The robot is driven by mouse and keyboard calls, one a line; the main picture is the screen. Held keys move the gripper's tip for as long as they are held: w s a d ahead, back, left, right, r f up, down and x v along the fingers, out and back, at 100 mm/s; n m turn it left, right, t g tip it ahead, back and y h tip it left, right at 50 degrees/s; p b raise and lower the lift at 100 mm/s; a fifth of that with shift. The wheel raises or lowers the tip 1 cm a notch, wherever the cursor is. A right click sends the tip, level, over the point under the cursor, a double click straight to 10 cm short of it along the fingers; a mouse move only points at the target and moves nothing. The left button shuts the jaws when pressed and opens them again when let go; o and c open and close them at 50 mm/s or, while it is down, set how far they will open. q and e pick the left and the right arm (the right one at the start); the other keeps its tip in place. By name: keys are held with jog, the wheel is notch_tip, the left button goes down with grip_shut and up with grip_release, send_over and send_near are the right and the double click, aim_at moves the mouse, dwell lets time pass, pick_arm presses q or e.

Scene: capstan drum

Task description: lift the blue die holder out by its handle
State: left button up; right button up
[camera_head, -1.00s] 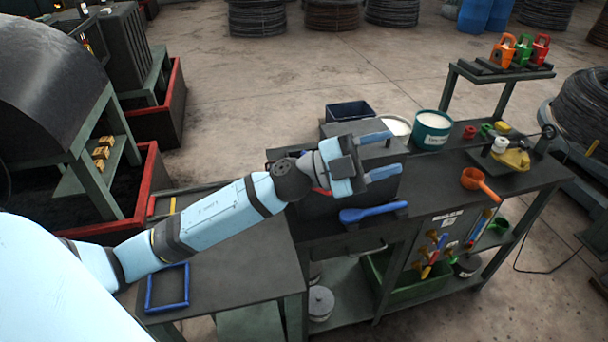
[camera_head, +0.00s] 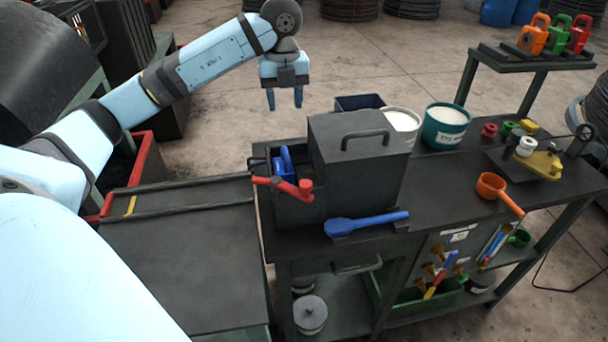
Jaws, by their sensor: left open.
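The blue die holder (camera_head: 285,165) sits in the open left part of a dark box (camera_head: 296,210) on the workbench. Its handle loop sticks up above the box, and its lower part is hidden by the box wall and a red lever (camera_head: 284,186). My left gripper (camera_head: 285,105) is open and empty, with its two blue fingers pointing down. In the picture it is above the die holder, clear of it and apart from the box. My right gripper is not in view.
The box's lidded part (camera_head: 358,150) with a dark handle stands right of the die holder. A blue scoop (camera_head: 366,223) lies in front. A teal bucket (camera_head: 445,128) stands behind. Orange, green and red holders (camera_head: 556,36) stand on a raised rack. The left table (camera_head: 180,255) is clear.

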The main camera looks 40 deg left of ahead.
pick_arm(q)
jog(key=f, duration=0.1)
send_over(285, 150)
jog(key=f, duration=0.7)
jog(key=shift+s+d+f, duration=0.1)
jog(key=shift+s+d, duration=0.1)
jog(key=shift+f+p, duration=0.35)
jog(key=shift+f, duration=0.55)
notch_tip(285, 150, down, 5)
jog(key=shift+w+a+r+p, duration=0.15)
jog(key=shift+r+p, duration=0.05)
jog(key=shift+p, duration=0.35)
grip_shut()
jog(key=shift+r, duration=0.1)
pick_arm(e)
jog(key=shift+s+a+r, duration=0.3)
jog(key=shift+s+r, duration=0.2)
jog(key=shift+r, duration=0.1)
